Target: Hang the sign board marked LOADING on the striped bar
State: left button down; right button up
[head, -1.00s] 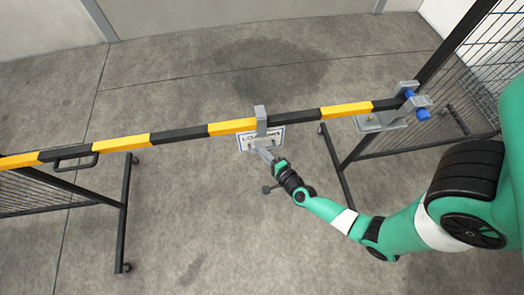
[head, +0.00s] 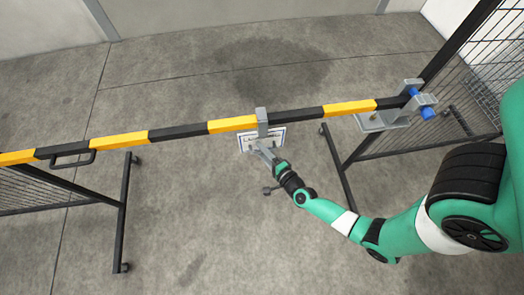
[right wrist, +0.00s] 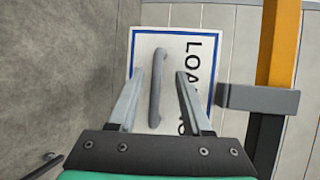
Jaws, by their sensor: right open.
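The white LOADING sign board (head: 271,135), with a blue border, is at the striped bar (head: 180,132). Its grey hook (head: 262,122) crosses over the bar; in the right wrist view the hook (right wrist: 258,99) lies across the black and yellow bar (right wrist: 281,45). My right gripper (head: 262,151) is in front of the board. In the right wrist view its fingers (right wrist: 158,95) are open, one on each side of the board's grey handle (right wrist: 157,85), with gaps visible. Part of the lettering is hidden by a finger. My left gripper is not in view.
The bar's right end sits by a grey bracket (head: 382,121) with blue knobs (head: 428,113). Mesh fence panels on black legs (head: 124,215) stand at both sides. The concrete floor (head: 200,220) between them is mostly clear.

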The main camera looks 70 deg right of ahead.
jog(key=shift+s, duration=0.1)
jog(key=p+v, duration=0.3)
jog(key=v, duration=0.8)
jog(key=shift+s+p, duration=0.2)
jog(key=shift+p, duration=0.15)
jog(key=shift+a, duration=0.1)
